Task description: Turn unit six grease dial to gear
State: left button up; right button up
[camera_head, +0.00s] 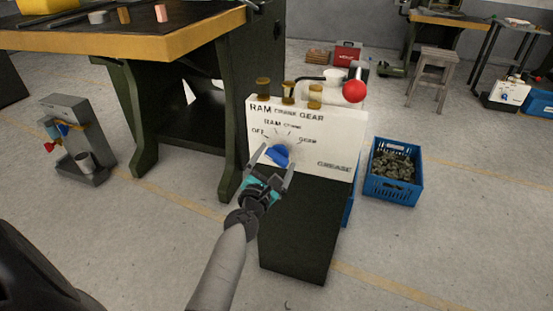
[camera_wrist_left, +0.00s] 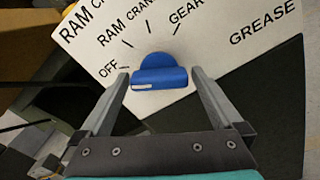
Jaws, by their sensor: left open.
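The white panel (camera_head: 345,140) on a dark stand carries a blue dial knob (camera_head: 277,154). Around it are the labels OFF, RAM, CRANK and GEAR, with GREASE at lower right. In the left wrist view, the knob (camera_wrist_left: 158,75) has its bar lying nearly level, with a white mark at its left end, on the OFF side. My left gripper (camera_head: 276,160) is open in front of the panel. In the wrist view its fingers (camera_wrist_left: 160,78) stand on either side of the knob, with a visible gap at each side. My right gripper is not in view.
A red ball (camera_head: 354,91) and brass fittings (camera_head: 288,92) sit on top of the unit. A blue crate (camera_head: 393,197) of dark parts stands to its right. A heavy workbench (camera_head: 140,44) is at left, and a grey device (camera_head: 76,140) stands on the floor.

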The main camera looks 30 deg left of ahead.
pick_arm(q)
jog(key=shift+w+a, duration=0.15)
jog(key=shift+w, duration=0.4)
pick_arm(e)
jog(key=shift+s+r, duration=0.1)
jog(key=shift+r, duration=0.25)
pick_arm(q)
jog(key=shift+c, duration=0.2)
jog(key=c, duration=1.1)
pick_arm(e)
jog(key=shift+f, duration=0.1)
